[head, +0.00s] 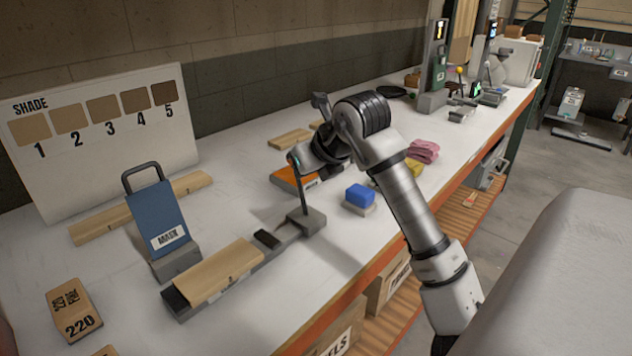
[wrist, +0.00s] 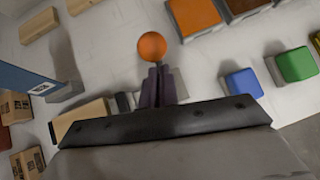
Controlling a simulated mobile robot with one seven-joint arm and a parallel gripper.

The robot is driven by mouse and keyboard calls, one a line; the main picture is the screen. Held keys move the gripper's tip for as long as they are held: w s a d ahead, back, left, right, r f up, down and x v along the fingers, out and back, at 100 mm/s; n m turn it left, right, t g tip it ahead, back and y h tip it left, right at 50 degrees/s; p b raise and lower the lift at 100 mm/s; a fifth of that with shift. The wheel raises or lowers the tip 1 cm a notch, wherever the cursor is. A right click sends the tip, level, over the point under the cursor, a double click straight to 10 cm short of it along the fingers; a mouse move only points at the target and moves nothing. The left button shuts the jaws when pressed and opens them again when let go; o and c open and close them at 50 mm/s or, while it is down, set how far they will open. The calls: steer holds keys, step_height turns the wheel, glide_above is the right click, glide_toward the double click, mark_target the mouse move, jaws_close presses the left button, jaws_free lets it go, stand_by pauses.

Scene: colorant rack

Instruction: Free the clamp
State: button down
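The clamp (head: 306,222) is a grey block and rail on the bench, with a dark upright lever. A tan wooden board (head: 219,272) lies along its rail, with a small black pad (head: 267,239) at the board's near-clamp end. My gripper (head: 298,160) is at the top of the lever. In the wrist view the lever's orange ball knob (wrist: 152,46) shows just past my fingertips (wrist: 157,72). The fingers are close together and look shut on the lever below the knob; the contact itself is partly hidden.
A blue mask holder (head: 158,215) stands left of the board, near the shade panel (head: 105,135). A 220-grit block (head: 75,310) lies front left. Bare bench lies in front.

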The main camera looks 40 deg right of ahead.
steer(key=shift+w+a+f+b, duration=0.1)
steer(key=shift+w+b, duration=0.4)
steer(key=shift+w, duration=0.3)
steer(key=shift+w+a+f+b, duration=0.1)
steer(key=shift+w+b, duration=0.4)
steer(key=shift+w, duration=0.3)
steer(key=shift+w+r, duration=0.1)
steer(key=shift+w, duration=0.1)
steer(key=shift+w, duration=0.1)
steer(key=shift+r, duration=0.1)
